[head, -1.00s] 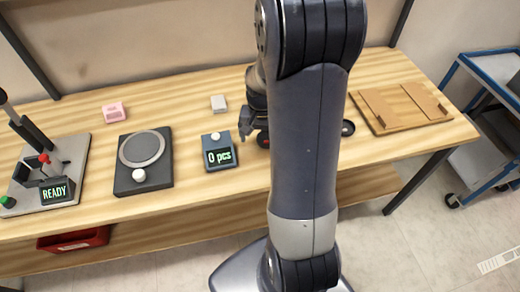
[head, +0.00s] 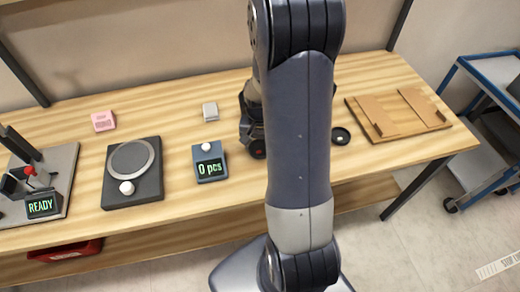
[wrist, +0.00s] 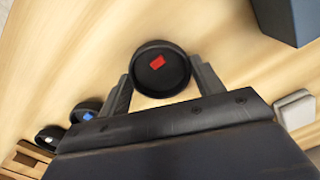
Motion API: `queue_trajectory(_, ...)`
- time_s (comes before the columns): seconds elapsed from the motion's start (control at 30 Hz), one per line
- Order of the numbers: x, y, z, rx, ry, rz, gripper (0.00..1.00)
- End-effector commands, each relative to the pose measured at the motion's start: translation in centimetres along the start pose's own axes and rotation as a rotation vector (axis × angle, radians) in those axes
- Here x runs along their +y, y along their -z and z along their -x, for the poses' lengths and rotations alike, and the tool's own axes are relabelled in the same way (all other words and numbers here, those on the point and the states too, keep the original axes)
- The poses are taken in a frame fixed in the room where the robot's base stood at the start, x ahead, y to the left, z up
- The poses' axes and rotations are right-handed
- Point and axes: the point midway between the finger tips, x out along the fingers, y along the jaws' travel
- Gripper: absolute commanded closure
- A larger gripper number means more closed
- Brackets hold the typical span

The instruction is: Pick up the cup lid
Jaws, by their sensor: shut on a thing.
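A round black lid with a red mark (wrist: 151,80) sits between the two fingers of my gripper (wrist: 163,88) in the wrist view, with a finger against each side. My gripper is shut on this lid. In the head view the lid (head: 258,150) shows only partly at table level, beside my gripper (head: 250,132), and my arm hides the rest. I cannot tell whether it still touches the table. Two similar black round pieces lie at the left of the wrist view, one with a blue mark (wrist: 86,112) and one with a white mark (wrist: 48,138).
A blue counter reading "0 pcs" (head: 209,163) and a small whitish block (head: 210,111) stand left of my gripper. Farther left are a dark round-plate device (head: 112,185), a pink block (head: 103,121) and a "READY" station (head: 68,165). A wooden board (head: 390,134) lies right.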

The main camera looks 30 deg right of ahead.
Motion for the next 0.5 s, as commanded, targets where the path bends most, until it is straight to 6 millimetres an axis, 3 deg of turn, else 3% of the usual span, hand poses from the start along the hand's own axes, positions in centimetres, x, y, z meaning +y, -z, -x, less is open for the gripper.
queue_trajectory(0.17, 0.0, 0.0, 0.01, 0.0, 0.0, 0.0, 0.59)
queue_trajectory(0.5, -0.02, 0.07, 0.82, 0.002, 0.001, 0.0, 0.59)
